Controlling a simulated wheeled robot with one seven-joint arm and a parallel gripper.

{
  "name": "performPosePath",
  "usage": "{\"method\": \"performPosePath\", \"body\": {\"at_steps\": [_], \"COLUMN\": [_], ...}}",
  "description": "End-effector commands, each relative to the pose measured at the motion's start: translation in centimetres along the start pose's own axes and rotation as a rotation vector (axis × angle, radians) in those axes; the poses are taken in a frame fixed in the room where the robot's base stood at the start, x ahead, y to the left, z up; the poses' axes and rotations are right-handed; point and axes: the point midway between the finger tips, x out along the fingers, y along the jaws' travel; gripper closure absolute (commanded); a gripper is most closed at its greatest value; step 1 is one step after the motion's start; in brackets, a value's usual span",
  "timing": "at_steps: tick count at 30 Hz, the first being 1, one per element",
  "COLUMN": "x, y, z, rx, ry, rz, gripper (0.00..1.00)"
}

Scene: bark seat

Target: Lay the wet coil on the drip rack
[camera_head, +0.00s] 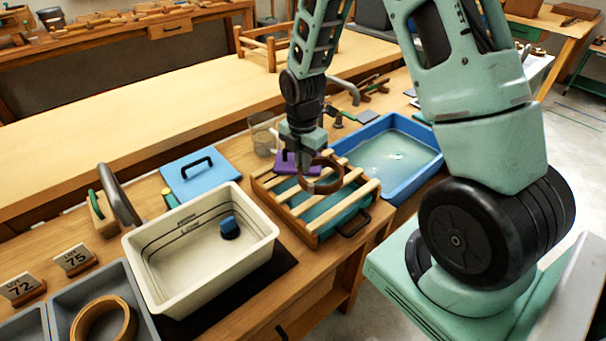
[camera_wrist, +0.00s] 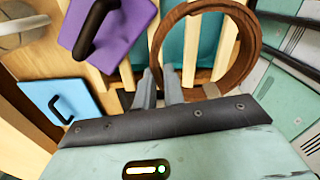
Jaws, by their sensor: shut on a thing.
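The wet coil is a dark brown ring (camera_head: 324,184). It lies over the pale slats of the drip rack (camera_head: 362,193) in the head view, and I cannot tell whether it rests on them or is just above. In the wrist view the coil (camera_wrist: 245,62) stands out beyond the fingers, with slats and teal below it. My gripper (camera_head: 308,172) is over the rack, its fingers (camera_wrist: 163,82) shut on the coil's near edge. The drip rack is a wooden frame with slats over a teal tray and a dark handle at the front.
A purple lid (camera_head: 283,163) with a dark handle is beside the rack's back left. A blue tub of water (camera_head: 390,152) stands right of the rack, a white basin (camera_head: 160,258) left. A blue lid (camera_head: 188,184) lies behind the basin. A lighter coil (camera_head: 92,311) sits in a grey tray.

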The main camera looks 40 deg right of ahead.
Motion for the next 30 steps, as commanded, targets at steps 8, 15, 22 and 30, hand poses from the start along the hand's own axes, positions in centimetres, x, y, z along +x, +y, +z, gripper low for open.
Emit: {"method": "performPosePath", "body": {"at_steps": [8,15,22,30], "x": [3.2,5.3,5.3,5.5], "y": [-0.1,0.0,0.0,0.0], "z": [-0.1,0.0,0.0,0.0], "rx": [0.001,0.001,0.002,0.002], "ry": [0.001,0.000,0.000,0.000], "rz": [-0.004,0.000,0.001,0.001], "gripper": [1.00,1.00,1.00,0.68]}}
